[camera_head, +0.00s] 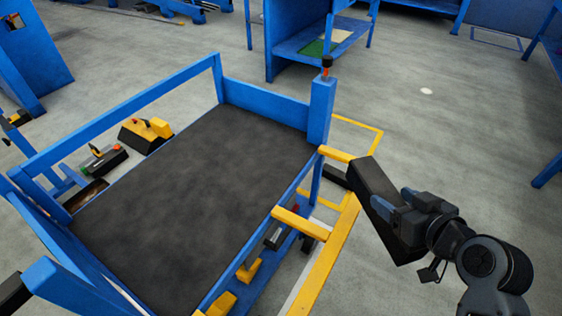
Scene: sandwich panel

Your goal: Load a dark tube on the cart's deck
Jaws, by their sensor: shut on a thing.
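The dark tube (371,183) is a long, square-sided black piece at the right of the head view. My gripper (395,212) is shut on it and holds it tilted, its upper end leaning left toward the cart. The gripper partly covers the tube's middle. The cart's deck (190,190) is a bare, dark, flat surface inside a blue frame, to the left of the tube. The tube is outside the deck, past the cart's right side. Whether it touches the yellow arm beside its upper end I cannot tell.
Two yellow arms (299,225) stick out from the cart's right side. A blue corner post (321,112) with a red-and-black top stands at the deck's far right. Blue rails (120,118) edge the left and far sides. A blue bench (310,40) stands behind; open grey floor lies right.

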